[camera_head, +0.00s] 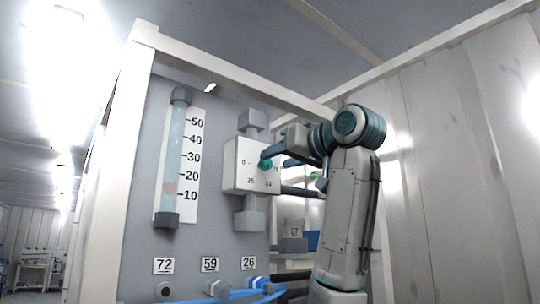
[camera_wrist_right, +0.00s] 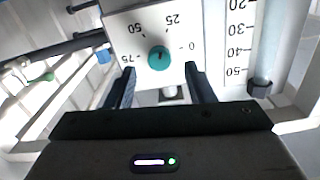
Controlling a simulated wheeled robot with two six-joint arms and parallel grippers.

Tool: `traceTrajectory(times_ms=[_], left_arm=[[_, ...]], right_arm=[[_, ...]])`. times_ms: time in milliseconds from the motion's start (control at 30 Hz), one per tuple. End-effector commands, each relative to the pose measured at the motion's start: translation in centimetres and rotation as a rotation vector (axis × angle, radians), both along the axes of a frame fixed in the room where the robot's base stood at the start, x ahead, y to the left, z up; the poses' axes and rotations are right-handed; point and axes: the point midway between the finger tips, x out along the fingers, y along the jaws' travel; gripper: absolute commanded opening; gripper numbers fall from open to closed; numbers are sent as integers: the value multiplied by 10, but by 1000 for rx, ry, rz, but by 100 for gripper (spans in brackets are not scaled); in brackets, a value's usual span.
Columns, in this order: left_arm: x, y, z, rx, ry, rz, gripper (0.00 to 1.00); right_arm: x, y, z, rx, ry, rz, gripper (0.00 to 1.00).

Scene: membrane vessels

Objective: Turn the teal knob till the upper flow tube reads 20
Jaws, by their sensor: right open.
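The teal knob (camera_head: 266,164) sits on a white valve box (camera_head: 243,158) with numbers around it. In the right wrist view the knob (camera_wrist_right: 158,57) faces me on a dial marked 0, 25, 50 and 75. My right gripper (camera_wrist_right: 159,70) is open, one finger on each side of the knob, with clear gaps and nothing held. In the head view the right gripper (camera_head: 277,156) is close in front of the knob. The flow tube (camera_head: 177,135) stands left of the box. Its pinkish float (camera_head: 170,188) sits between 10 and 20, nearer 10. My left gripper is not in view.
Plates reading 72 (camera_head: 163,265), 59 (camera_head: 210,264) and 26 (camera_head: 249,263) are low on the grey panel. Blue hoses (camera_head: 235,296) run below them. A pale frame post (camera_head: 131,170) stands at the panel's left. Dark pipes show beside the dial box in the wrist view.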

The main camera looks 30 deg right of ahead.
Motion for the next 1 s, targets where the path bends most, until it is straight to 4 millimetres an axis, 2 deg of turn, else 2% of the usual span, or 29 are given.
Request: traceTrajectory(times_ms=[100,200,300,600,667,833,1000], left_arm=[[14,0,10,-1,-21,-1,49],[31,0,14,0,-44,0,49],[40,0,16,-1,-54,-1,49],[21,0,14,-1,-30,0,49],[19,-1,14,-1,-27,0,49],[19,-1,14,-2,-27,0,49],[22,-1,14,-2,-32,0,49]], right_arm=[[20,2,2,-1,2,0,49],[30,2,2,-1,0,0,49],[36,3,1,-1,0,0,49],[39,3,-1,-1,-1,0,49],[39,3,0,-1,-1,0,39],[38,3,0,-1,-1,0,5],[38,3,0,-5,-1,0,4]])
